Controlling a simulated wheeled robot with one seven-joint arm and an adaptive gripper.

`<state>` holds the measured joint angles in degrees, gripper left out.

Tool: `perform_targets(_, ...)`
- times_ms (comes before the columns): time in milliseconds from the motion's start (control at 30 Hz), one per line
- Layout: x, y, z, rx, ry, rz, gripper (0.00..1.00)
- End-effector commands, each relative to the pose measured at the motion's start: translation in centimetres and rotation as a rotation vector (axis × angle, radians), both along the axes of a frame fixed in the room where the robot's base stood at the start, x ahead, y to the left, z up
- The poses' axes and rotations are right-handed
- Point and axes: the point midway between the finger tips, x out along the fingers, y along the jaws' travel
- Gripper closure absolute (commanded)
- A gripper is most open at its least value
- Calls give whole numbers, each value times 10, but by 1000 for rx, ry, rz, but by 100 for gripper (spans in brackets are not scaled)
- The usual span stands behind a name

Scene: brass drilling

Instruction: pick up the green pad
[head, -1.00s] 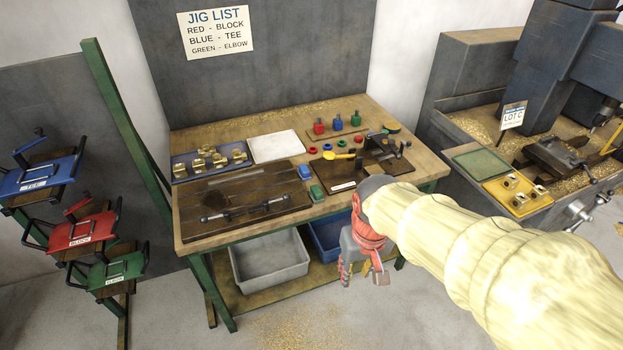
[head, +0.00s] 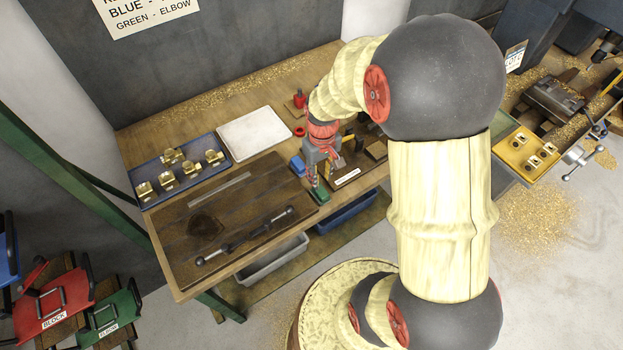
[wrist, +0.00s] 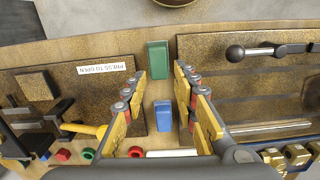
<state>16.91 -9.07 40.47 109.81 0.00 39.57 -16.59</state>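The green pad (head: 321,195) is a small block at the front edge of the workbench, between the dark boards. In the wrist view the green pad (wrist: 157,58) lies just beyond and between my fingertips. My gripper (head: 317,182) points down over it, and in the wrist view my gripper (wrist: 159,75) is open, with a finger on each side. I cannot tell whether the fingers touch the pad. A blue pad (wrist: 163,115) lies behind the green one, and also shows in the head view (head: 298,166) beside my gripper.
A dark board with a handled bar (head: 245,235) lies left of the pad. A board labelled "PRESS TO OPEN" (wrist: 104,68) lies on the other side. A blue tray of brass parts (head: 150,178) and a white sheet (head: 253,133) are farther back.

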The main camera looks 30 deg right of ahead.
Motion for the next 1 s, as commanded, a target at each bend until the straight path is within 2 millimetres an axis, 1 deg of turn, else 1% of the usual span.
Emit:
perform_targets(167,3,-1,-4,-4,-12,39,71)
perform_targets(333,3,-1,-22,-3,-11,41,71)
perform_targets(500,3,-1,-33,-4,-12,40,71)
perform_targets(567,2,-2,-40,-2,-10,40,71)
perform_targets(800,2,-3,-74,-4,-12,40,71)
perform_targets(900,2,-3,-78,-4,-13,40,71)
perform_targets(1000,2,-3,-78,-4,-13,40,71)
